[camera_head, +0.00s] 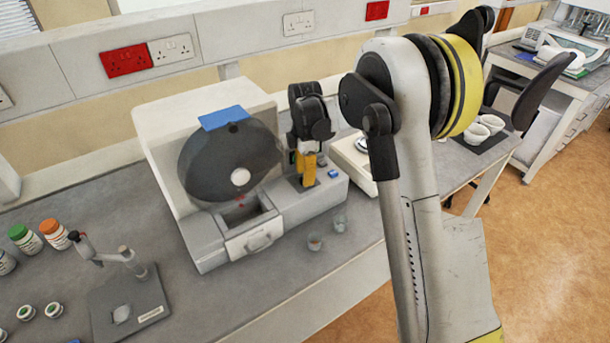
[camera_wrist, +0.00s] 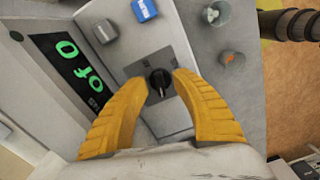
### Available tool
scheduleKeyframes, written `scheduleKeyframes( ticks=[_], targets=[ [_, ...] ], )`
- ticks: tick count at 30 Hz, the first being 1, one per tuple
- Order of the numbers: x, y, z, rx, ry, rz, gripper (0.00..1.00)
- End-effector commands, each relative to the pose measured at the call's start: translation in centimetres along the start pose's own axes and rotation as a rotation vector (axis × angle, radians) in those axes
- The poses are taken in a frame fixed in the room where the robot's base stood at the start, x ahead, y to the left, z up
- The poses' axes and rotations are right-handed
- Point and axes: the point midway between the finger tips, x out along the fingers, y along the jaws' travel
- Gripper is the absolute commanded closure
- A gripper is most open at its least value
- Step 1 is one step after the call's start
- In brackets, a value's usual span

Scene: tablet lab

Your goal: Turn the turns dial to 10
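The turns dial (camera_wrist: 160,83) is a black knob with a pale pointer mark on a dark square plate, in the wrist view. My gripper (camera_wrist: 159,79) has two yellow fingers, one on each side of the dial, with gaps visible between them and the knob. It is open and holds nothing. In the head view my gripper (camera_head: 306,168) points down over the right-hand control panel of the tester (camera_head: 287,207); it hides the dial there. A black display (camera_wrist: 72,70) left of the dial shows green characters including a 0.
A blue button (camera_wrist: 144,9) and a grey button (camera_wrist: 104,31) sit on the panel above the dial. Two small beakers (camera_head: 315,242) (camera_head: 340,224) stand before the tester. A dark drum (camera_head: 225,160) stands left of my gripper. A balance (camera_head: 352,157) is to the right.

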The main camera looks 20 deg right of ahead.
Motion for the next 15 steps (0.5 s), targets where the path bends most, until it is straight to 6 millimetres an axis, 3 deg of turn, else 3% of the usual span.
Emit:
scheduleKeyframes(
  ticks=[3,6,15],
  targets=[
    [-0.03,0.00,0.00,0.000,0.000,0.000,0.69],
    [-0.04,0.00,0.00,0.000,0.000,0.000,1.00],
    [-0.03,-0.01,0.00,0.008,0.000,0.000,1.00]
  ],
)
